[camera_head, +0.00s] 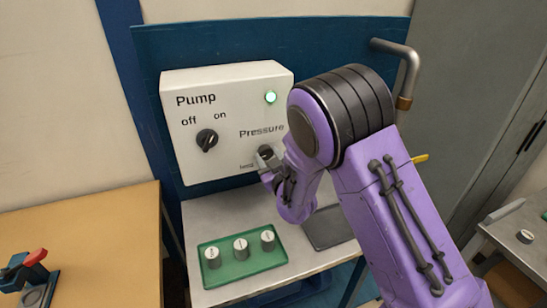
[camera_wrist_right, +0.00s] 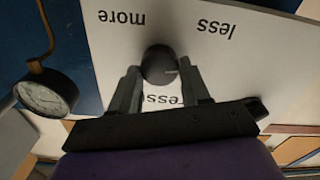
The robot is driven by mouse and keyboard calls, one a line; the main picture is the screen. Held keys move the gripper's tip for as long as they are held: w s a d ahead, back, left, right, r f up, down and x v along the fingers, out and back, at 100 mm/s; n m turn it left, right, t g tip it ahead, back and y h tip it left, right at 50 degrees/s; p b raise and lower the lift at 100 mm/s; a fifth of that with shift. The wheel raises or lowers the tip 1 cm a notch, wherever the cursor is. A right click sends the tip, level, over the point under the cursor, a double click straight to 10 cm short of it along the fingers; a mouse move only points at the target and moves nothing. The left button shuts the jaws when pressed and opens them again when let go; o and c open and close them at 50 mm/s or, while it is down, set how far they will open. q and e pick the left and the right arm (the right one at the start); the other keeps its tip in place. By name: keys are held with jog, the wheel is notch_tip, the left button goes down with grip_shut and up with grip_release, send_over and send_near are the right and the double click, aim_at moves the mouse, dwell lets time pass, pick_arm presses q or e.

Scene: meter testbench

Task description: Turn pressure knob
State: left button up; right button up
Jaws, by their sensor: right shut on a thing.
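The white pump panel (camera_head: 225,160) stands upright with "Pump", "off", "on" and "Pressure" printed on it. The black pump switch knob (camera_head: 207,139) sits under "off" and "on". The round dark pressure knob (camera_wrist_right: 159,65) shows in the wrist view between the printed words "more" and "less", upside down there. My right gripper (camera_head: 268,163) is at the panel below "Pressure" and largely hides that knob in the head view. In the wrist view its two fingers are shut on the pressure knob, one on each side. My left gripper is not in view.
A green tray (camera_head: 240,274) with three small weights sits on the bench below. A round dial gauge (camera_wrist_right: 46,93) hangs beside the panel in the wrist view. A wooden table (camera_head: 90,230) stands at left.

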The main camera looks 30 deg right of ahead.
jog(key=shift+m, duration=0.7)
jog(key=m, duration=0.5)
jog(key=shift+d+b, duration=0.1)
jog(key=shift+b, duration=0.3)
jog(key=m, duration=0.4)
jog(key=shift+m+b, duration=0.5)
jog(key=shift+m, duration=1.4)
jog(key=o, duration=1)
jog(key=shift+s+d, duration=0.1)
jog(key=shift+s, duration=0.05)
jog(key=shift+o, duration=0.2)
jog(key=shift+s, duration=0.1)
